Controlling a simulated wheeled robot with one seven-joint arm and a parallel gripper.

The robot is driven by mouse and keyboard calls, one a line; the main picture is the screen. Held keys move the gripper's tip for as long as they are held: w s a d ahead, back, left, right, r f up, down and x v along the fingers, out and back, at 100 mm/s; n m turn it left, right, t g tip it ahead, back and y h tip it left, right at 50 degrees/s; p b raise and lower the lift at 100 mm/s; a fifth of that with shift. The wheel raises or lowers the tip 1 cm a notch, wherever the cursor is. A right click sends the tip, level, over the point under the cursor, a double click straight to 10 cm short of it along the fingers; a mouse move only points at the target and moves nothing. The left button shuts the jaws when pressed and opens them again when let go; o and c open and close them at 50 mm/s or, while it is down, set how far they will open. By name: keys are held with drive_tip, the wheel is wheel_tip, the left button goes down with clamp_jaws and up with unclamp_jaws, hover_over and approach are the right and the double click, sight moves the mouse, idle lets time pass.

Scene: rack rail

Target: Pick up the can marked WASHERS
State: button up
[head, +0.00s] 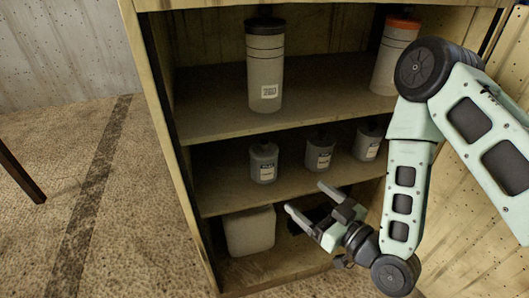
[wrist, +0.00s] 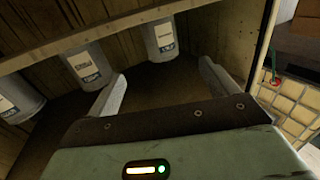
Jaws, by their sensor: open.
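Three small grey cans with dark lids and pale labels stand in a row on the middle shelf: a left can (head: 263,163), a middle can (head: 319,153) and a right can (head: 367,143). The lettering is too small to read in either view, so I cannot tell which is marked WASHERS. In the wrist view three cans show, at left (wrist: 17,97), middle (wrist: 87,66) and right (wrist: 160,38). My gripper (head: 306,197) is open and empty, in front of the cabinet near the middle shelf's front edge. In the wrist view its fingers (wrist: 162,73) have nothing between them.
The wooden cabinet's upper shelf (head: 205,115) holds a tall grey canister (head: 265,75) and an orange-lidded canister (head: 394,58). A pale container (head: 249,231) stands in the bottom compartment. Open carpet (head: 130,210) lies left of the cabinet.

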sight(272, 167)
drive_tip(key=b+x, duration=0.5)
drive_tip(key=x, duration=0.6)
drive_tip(key=shift+w+f, duration=0.1)
drive_tip(key=shift+w, duration=0.05)
drive_tip(key=shift+b+x, duration=0.5)
drive_tip(key=shift+x, duration=2.55)
drive_tip(key=c, duration=1.2)
